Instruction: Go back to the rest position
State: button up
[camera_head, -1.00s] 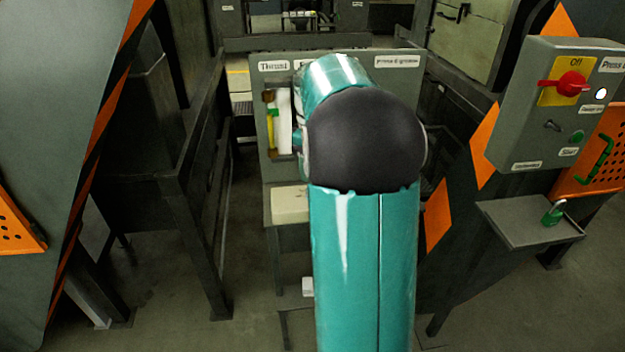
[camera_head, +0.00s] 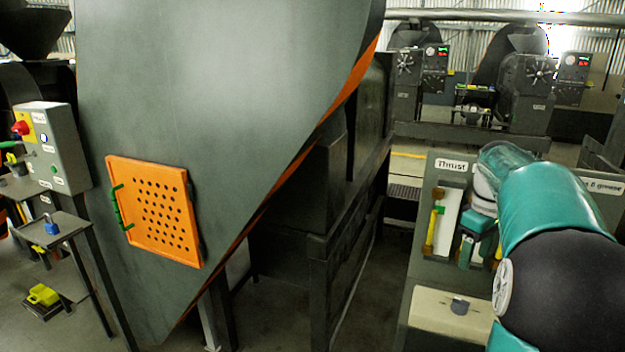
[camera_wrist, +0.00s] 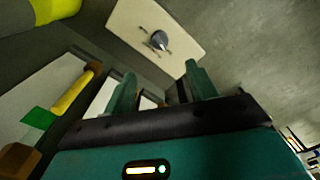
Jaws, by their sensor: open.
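My gripper (camera_head: 480,250) hangs in front of the grey labelled board (camera_head: 428,205) at the right of the head view, with my teal arm reaching to it from the lower right. In the wrist view my gripper (camera_wrist: 162,82) shows two teal fingers standing apart, with nothing held between them. Beyond the fingertips is a cream block (camera_wrist: 125,22) with a grey knob (camera_wrist: 160,40). A yellow and green tool (camera_wrist: 72,92) lies in its pale holder left of the fingers, apart from them. My arm hides part of the board.
A large grey machine (camera_head: 200,70) with an orange perforated door (camera_head: 155,210) fills the left and middle. A control box (camera_head: 52,150) and a shelf with a blue padlock (camera_head: 52,226) stand far left. A dark frame (camera_head: 322,220) stands beside the board. More machines (camera_head: 525,90) stand behind.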

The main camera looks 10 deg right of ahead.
jog(key=s+a+r+m+t, duration=0.1)
jog(key=s+a, duration=0.2)
jog(key=a, duration=0.7)
jog(key=s+a+r+m+t, duration=0.15)
jog(key=s+a, duration=0.25)
jog(key=a, duration=0.6)
jog(key=s+a+f+m+t, duration=0.1)
jog(key=s+a+f+t, duration=0.2)
jog(key=s+a, duration=0.7)
notch_tip(320, 180, down, 2)
jog(key=shift+a+f, duration=0.2)
jog(key=shift+a, duration=0.5)
jog(key=shift+s, duration=0.1)
